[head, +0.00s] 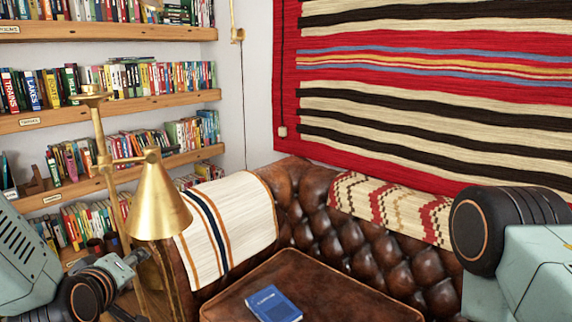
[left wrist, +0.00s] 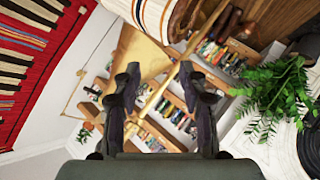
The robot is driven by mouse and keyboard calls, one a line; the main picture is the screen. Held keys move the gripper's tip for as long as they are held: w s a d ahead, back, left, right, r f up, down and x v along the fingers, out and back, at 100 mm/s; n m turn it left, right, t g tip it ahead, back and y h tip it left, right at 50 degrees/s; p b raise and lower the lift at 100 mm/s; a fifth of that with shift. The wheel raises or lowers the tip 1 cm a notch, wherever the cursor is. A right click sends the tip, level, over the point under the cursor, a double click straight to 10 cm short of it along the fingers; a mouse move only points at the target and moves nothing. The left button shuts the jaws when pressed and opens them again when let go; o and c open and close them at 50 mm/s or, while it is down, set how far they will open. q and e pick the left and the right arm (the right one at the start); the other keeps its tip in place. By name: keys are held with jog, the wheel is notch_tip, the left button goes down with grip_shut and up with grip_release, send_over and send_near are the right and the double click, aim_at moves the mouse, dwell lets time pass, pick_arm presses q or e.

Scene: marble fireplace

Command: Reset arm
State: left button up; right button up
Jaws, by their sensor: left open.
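My left arm comes in at the lower left of the head view, close to the brass lamp (head: 160,205). The left gripper (left wrist: 160,68) shows in the left wrist view with its two dark fingers apart and nothing held between them. The brass lamp (left wrist: 146,50) shows beyond the fingers there, its shade and pole partly behind them; I cannot tell the exact gap. A part of my right arm shows at the right edge of the head view, but its gripper is out of the picture.
A brown leather sofa (head: 310,225) carries a striped cream throw (head: 232,220), a patterned throw (head: 385,205) and a blue book (head: 273,304). Bookshelves (head: 100,115) stand at left. A striped rug (head: 430,90) hangs on the wall. A green plant (left wrist: 272,95) is at right in the wrist view.

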pick_arm(q)
jog(key=s+d+f+m+g+h, duration=0.1)
jog(key=s+d+f+m+g, duration=0.2)
jog(key=s+f, duration=0.5)
jog(key=s+d+f+m+g+h, duration=0.15)
jog(key=s+f+m+g, duration=0.3)
jog(key=f, duration=0.55)
jog(key=s+f+g, duration=0.1)
jog(key=s+f, duration=0.2)
jog(key=s, duration=0.4)
jog(key=s+d+f+m+g, duration=0.1)
jog(key=s+f+g, duration=0.1)
jog(key=s+f, duration=0.2)
jog(key=s+d+f+m+g, duration=0.1)
jog(key=s+f, duration=0.3)
jog(key=s, duration=0.6)
jog(key=shift+d+g, duration=0.15)
jog(key=shift+g, duration=0.4)
